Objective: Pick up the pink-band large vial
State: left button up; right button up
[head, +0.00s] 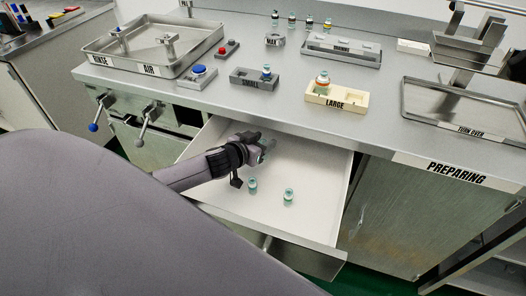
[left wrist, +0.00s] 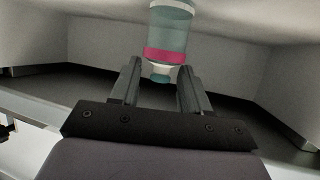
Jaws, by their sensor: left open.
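The pink-band vial (left wrist: 169,32) shows at the top of the left wrist view, clear teal with a pink band near its pale neck and cap. My left gripper (left wrist: 160,68) is open, its two fingers on either side of the vial's cap and neck; I cannot tell whether they touch it. In the head view my left gripper (head: 263,147) is down in the open white drawer, at its back, and largely hides this vial. Two other vials, a left one (head: 252,187) and a right one (head: 289,196), stand nearer the drawer front; their bands are unclear.
The drawer (head: 325,200) has bare floor to the right. Above it the counter (head: 285,105) bears a cream LARGE rack (head: 357,100) holding a vial (head: 322,81), a grey SMALL rack (head: 244,82), and a metal tray (head: 190,55) at left. The counter's front edge overhangs the drawer.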

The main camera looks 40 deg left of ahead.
pick_arm(q)
jog(key=shift+w+f, duration=0.15)
jog(key=shift+w, duration=0.15)
grip_shut()
